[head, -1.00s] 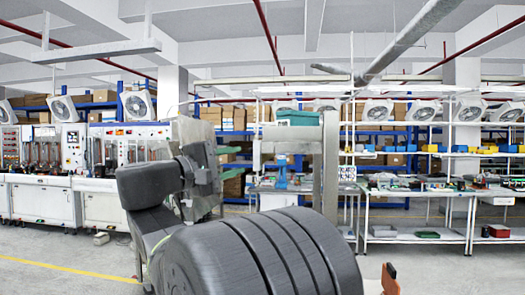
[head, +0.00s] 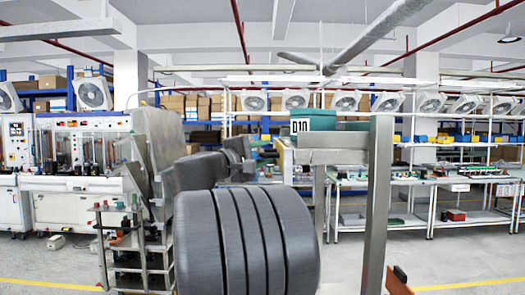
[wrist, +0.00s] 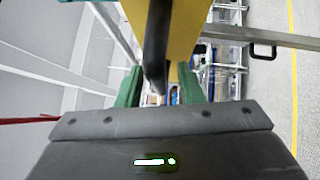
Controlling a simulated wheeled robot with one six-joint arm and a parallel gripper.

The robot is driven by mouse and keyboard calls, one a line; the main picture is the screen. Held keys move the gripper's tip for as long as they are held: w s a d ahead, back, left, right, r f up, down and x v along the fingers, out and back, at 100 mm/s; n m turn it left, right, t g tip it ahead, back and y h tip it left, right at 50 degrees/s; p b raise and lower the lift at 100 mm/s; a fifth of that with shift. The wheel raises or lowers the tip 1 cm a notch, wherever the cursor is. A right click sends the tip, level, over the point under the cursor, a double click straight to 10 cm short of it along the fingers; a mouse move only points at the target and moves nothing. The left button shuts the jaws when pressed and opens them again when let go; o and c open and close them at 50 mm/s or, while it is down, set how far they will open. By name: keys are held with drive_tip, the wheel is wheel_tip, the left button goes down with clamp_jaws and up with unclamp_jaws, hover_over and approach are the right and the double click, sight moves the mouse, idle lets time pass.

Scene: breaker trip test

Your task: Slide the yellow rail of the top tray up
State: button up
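In the wrist view, a yellow rail (wrist: 184,32) runs down from the top middle, with a long black bar (wrist: 157,45) along its front. My gripper (wrist: 160,88) shows its two green fingers apart, with the lower end of the black bar between them in the picture. I cannot tell whether the fingers touch the bar or how deep it sits between them. In the head view my own arm fills the middle and hides the fingers.
A metal frame (head: 377,210) carrying a teal box (head: 345,127) marked D10 stands close on the right. A stepped rack (head: 126,262) with small parts stands left of my arm. Workbenches (head: 470,180) line the back. Grey floor is open at right.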

sight(262, 150)
clamp_jaws()
wheel_tip(262, 150, up, 6)
drive_tip(key=shift+f+p, duration=0.15)
drive_tip(key=shift+p, duration=0.75)
unclamp_jaws()
drive_tip(key=shift+f, duration=0.1)
